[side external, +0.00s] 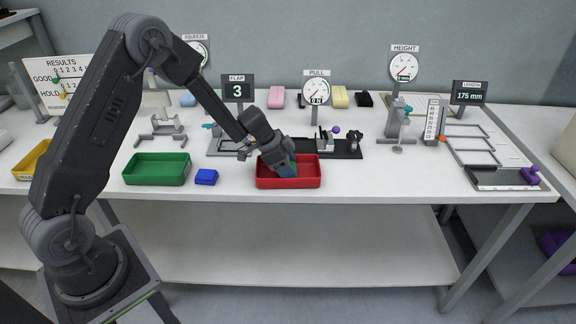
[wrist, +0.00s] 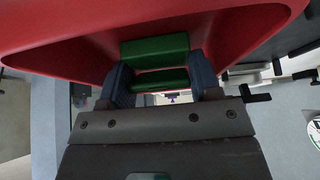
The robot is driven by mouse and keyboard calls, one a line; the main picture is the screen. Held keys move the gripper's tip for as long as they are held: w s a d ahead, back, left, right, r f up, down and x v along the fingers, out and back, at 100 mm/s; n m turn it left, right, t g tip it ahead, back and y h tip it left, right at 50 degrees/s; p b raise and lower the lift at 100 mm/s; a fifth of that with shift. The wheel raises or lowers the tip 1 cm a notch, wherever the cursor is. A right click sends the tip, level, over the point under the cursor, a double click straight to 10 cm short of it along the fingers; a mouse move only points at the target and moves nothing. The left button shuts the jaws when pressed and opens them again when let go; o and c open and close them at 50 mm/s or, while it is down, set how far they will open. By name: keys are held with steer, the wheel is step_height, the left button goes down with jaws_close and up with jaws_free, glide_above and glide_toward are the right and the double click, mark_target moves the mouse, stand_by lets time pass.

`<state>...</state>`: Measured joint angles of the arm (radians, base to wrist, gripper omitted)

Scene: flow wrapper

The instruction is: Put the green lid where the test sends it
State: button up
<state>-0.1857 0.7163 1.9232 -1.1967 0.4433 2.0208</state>
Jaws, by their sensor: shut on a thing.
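My gripper (side external: 285,168) points down into the red tray (side external: 307,183) on the table. It is shut on the green lid (wrist: 154,48). In the wrist view, the lid shows as green blocks between the two blue finger pads, with the red tray wall (wrist: 60,30) around it. In the side view, the fingers hide most of the lid, and only a little green shows at the fingers. I cannot tell whether the lid touches the tray floor.
A blue block (side external: 206,177) and a green tray (side external: 156,182) stand left of the red tray. Behind are the flap stand showing 3 (side external: 238,90), pull gauge (side external: 316,91) and height gauge (side external: 404,68). A results board (side external: 62,84) stands far left.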

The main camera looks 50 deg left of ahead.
steer(key=o, duration=0.7)
steer(key=shift+f, duration=0.1)
steer(key=shift+a+r, duration=0.1)
steer(key=shift+r, duration=0.4)
steer(key=v, duration=1.1)
steer(key=s+d+r+n, duration=0.1)
steer(key=s+d+r, duration=0.45)
steer(key=r, duration=0.25)
steer(key=shift+s+d+r+n+t+y, duration=0.2)
steer(key=shift+s+d+r+n+y, duration=0.75)
steer(key=shift+s, duration=2.55)
steer(key=shift+s+d+r+n+t+y, duration=0.3)
steer(key=shift+s+r+n, duration=1.05)
steer(key=shift+s, duration=2.15)
steer(key=shift+s+d+r+n+t+y, duration=0.1)
steer(key=shift+s+d+r+n+y, duration=1.05)
steer(key=shift+s, duration=2.35)
